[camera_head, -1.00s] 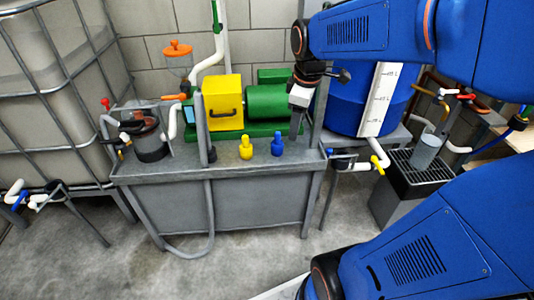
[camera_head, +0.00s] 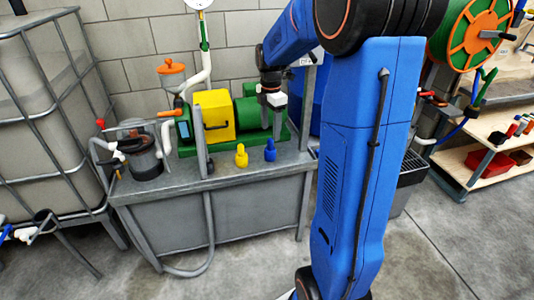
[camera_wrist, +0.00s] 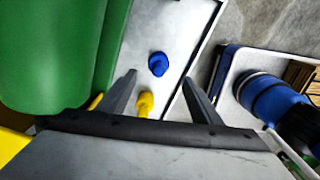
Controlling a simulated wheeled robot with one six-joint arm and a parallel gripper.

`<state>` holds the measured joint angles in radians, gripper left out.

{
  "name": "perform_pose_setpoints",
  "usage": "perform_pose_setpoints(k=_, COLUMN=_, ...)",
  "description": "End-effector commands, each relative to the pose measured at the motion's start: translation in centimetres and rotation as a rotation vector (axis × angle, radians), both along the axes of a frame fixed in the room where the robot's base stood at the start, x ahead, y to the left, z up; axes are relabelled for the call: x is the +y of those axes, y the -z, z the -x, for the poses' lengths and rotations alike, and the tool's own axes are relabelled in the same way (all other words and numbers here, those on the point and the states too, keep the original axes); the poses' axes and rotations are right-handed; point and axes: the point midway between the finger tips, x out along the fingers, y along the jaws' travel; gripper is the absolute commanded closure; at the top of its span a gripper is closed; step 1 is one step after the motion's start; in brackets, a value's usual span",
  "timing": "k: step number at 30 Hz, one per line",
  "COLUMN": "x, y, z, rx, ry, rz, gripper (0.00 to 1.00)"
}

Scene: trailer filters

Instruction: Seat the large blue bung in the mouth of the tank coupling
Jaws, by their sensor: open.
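The blue bung (camera_head: 270,150) stands upright on the front of the grey bench, to the right of a smaller-looking yellow bung (camera_head: 241,157). My gripper (camera_head: 277,134) is above the bench, just behind and above the blue bung, fingers pointing down. In the wrist view the open fingers (camera_wrist: 159,79) are apart and empty. The blue bung (camera_wrist: 158,64) shows between and beyond the fingertips, and the yellow bung (camera_wrist: 145,103) shows nearer the palm. A white pipe with a blue handle (camera_head: 18,234) is at the left edge by the caged tank (camera_head: 50,130); I cannot tell where the coupling's mouth is.
A green pump (camera_head: 253,112) and a yellow box (camera_head: 215,115) stand behind the bungs. A grey post (camera_head: 201,135) rises left of the yellow bung. A dark filter pot (camera_head: 145,158) is on the bench's left. Shelves with red bins (camera_head: 487,162) are at the right.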

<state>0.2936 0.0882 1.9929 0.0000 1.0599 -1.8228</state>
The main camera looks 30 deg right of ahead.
Motion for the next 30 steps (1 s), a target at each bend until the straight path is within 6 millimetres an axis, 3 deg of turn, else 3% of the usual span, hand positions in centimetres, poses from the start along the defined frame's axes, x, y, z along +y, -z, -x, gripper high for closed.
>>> perform_pose_setpoints(k=19, x=-0.1, y=6.8, z=-0.2, rx=0.003, ry=-0.001, rz=-0.001, gripper=0.41)
perform_pose_setpoints(k=29, x=-0.1, y=7.4, z=-0.3, rx=0.000, ry=0.000, rz=0.000, gripper=0.41)
perform_pose_setpoints(k=30, x=-0.1, y=7.4, z=-0.3, rx=0.000, ry=0.000, rz=0.000, gripper=0.48)
